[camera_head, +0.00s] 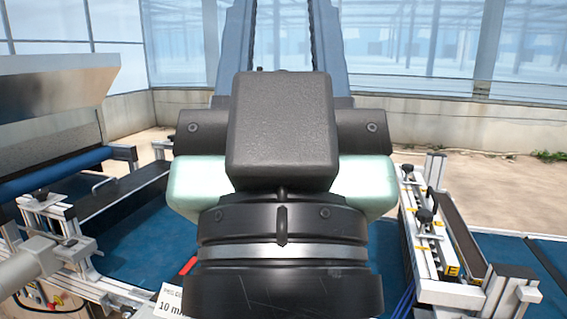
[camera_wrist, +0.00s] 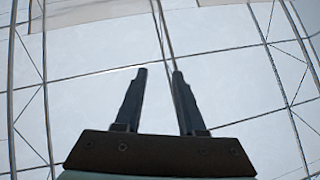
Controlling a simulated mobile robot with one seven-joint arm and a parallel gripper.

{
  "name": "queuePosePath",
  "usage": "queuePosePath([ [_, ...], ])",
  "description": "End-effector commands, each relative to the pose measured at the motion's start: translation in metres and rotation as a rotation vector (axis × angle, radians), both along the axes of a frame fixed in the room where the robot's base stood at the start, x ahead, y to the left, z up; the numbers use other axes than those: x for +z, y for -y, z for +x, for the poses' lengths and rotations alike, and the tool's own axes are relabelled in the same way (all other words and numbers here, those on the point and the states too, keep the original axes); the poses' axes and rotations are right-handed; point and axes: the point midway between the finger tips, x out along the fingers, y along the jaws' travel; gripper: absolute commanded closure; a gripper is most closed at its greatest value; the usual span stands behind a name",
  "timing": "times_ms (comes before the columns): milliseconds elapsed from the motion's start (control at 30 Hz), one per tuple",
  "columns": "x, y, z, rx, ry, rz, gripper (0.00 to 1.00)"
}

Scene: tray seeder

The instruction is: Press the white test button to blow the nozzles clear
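I cannot make out the white test button in either view. In the head view my own arm fills the middle and hides much of the machine behind it. My gripper (camera_wrist: 160,73) shows in the wrist view, with its two dark fingers apart and nothing between them. The fingers point towards pale greenhouse panes and their thin frame bars, with no part of the machine near them. I cannot make out the gripper's fingers in the head view.
The seeder's blue belt (camera_head: 138,255) runs across behind my arm. A metal hopper (camera_head: 60,95) stands at the left. A rail with black knobs (camera_head: 425,217) is at the right. A white label (camera_head: 172,300) and a small red-and-yellow control (camera_head: 38,294) show at the bottom left.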

Motion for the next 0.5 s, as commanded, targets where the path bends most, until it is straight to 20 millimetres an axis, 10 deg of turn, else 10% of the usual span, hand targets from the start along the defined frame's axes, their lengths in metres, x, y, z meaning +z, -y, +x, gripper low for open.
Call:
queuePosePath([
  [200, 0.0001, 0.0000, -0.0001, 0.000, 0.000, 0.000, 1.00],
  [500, 0.0000, 0.0000, 0.0000, 0.000, 0.000, 0.000, 1.00],
])
